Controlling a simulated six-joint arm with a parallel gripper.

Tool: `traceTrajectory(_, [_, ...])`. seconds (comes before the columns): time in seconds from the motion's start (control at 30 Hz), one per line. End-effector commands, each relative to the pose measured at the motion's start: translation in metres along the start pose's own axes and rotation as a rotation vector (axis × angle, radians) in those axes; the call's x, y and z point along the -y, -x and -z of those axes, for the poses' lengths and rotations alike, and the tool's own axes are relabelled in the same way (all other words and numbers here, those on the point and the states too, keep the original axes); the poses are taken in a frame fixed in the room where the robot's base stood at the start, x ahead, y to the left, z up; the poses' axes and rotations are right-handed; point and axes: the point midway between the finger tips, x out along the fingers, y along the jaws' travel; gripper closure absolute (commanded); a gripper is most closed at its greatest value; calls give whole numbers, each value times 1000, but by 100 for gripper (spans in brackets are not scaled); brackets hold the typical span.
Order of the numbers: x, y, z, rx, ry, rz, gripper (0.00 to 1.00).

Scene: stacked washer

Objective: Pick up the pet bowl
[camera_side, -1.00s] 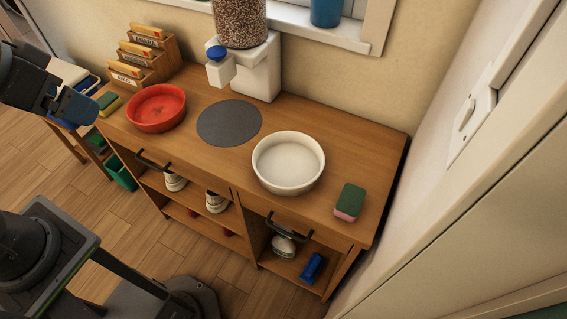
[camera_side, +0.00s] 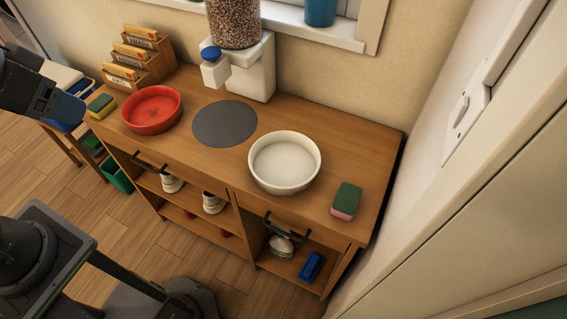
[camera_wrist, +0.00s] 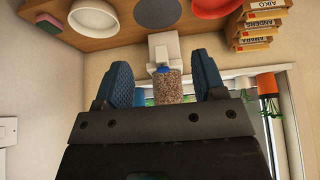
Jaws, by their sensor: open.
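Two bowls stand upright on the wooden counter (camera_side: 212,167). One is a red bowl (camera_side: 152,109) on the left; the other is a white bowl (camera_side: 284,162) right of centre. In the wrist view, which looks upside down, the white bowl (camera_wrist: 93,18) is at upper left and the red bowl (camera_wrist: 213,7) at upper right, both partly cut off. My gripper (camera_wrist: 165,75) is open with two blue fingers and nothing between them. In the side view my gripper (camera_side: 66,108) is at the left edge, left of the red bowl and apart from both bowls.
A round grey mat (camera_side: 225,124) lies between the bowls. A white dispenser (camera_side: 250,70) with a kibble hopper stands behind it. A green-and-pink sponge (camera_side: 346,201) is at the right, a second sponge (camera_side: 101,106) at the left. A packet rack (camera_side: 140,60) stands at back left. A wall closes the right.

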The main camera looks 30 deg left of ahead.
Motion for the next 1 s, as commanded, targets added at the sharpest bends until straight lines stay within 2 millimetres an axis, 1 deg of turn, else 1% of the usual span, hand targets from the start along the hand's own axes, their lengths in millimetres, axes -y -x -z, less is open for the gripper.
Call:
traceTrajectory(0.03, [0,0,0,0,0,0,41])
traceTrajectory(0.2, [0,0,0,0,0,0,57])
traceTrajectory(0.27, [0,0,0,0,0,0,62])
traceTrajectory(0.47, [0,0,0,0,-1,0,62])
traceTrajectory(0.57, [-3,0,6,11,-23,-6,62])
traceTrajectory(0.67, [-12,-3,21,42,-86,-24,62])
traceTrajectory(0.77, [-28,-11,44,91,-191,-52,62])
traceTrajectory(0.87, [-51,-25,70,141,-315,-84,62])
traceTrajectory(0.97, [-79,-44,91,190,-439,-116,62])
traceTrajectory(1.0, [-91,-53,98,210,-489,-128,62])
